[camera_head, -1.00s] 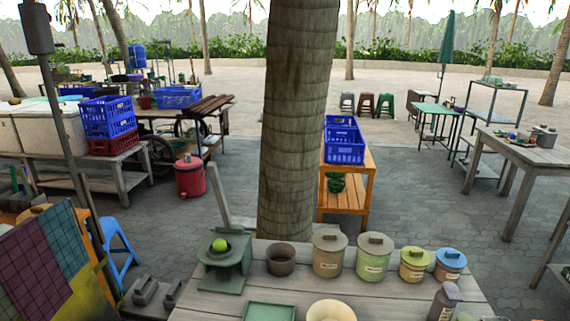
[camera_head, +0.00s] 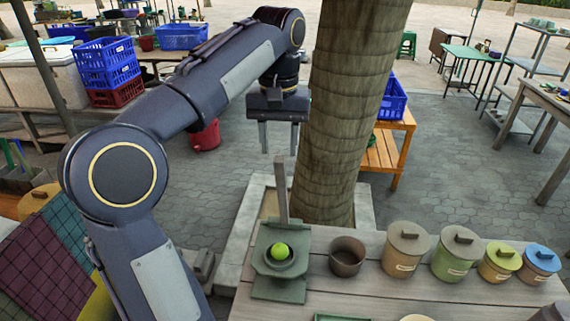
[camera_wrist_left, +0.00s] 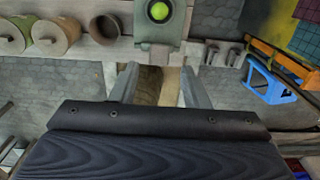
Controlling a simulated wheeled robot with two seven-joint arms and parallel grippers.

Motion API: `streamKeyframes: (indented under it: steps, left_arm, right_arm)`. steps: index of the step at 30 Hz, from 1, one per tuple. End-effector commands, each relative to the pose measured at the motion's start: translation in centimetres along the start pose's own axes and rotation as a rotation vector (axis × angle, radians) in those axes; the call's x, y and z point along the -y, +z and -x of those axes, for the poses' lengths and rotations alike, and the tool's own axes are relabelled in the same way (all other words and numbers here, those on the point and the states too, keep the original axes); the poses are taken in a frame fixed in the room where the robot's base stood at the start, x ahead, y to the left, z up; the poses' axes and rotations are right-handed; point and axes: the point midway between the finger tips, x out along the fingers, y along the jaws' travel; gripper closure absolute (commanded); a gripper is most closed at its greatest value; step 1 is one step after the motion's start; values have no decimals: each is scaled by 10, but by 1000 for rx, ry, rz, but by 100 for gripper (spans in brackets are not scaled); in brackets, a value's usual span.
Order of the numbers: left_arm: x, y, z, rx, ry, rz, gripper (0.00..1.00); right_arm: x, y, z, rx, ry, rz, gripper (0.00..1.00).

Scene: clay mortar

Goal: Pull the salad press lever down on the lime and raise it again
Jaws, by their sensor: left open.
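The green salad press (camera_head: 277,290) stands at the left end of the plank table, with the bright green lime (camera_head: 279,251) in its cup. Its grey lever (camera_head: 281,190) stands raised, pointing up. My left gripper (camera_head: 279,150) is open and empty, fingers pointing down, just above and behind the lever's top in the head view. In the left wrist view the lime (camera_wrist_left: 159,12) and press (camera_wrist_left: 160,32) are at the top, beyond the open fingers (camera_wrist_left: 154,85); the lever is hard to make out there. My right gripper is not in view.
A brown bowl (camera_head: 347,256) stands right of the press, then several lidded canisters (camera_head: 405,250) along the table. A palm trunk (camera_head: 350,110) rises close behind the table, right beside my left gripper. A blue stool (camera_wrist_left: 266,80) shows in the wrist view.

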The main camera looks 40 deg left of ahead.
Motion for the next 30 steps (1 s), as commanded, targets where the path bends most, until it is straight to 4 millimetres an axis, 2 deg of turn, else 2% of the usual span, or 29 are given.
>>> streamKeyframes:
  steps: [6, 12, 23, 30]
  left_arm:
    - [0, 1, -38, 4, 0, -1, 58]
    - [0, 1, -62, 1, 1, -1, 58]
    - [0, 1, -69, -1, 3, -2, 58]
    - [0, 1, -69, -1, 3, -3, 87]
  right_arm:
    - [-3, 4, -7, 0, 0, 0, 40]
    - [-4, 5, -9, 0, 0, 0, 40]
    - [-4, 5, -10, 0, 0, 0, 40]
    - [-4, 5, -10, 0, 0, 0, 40]
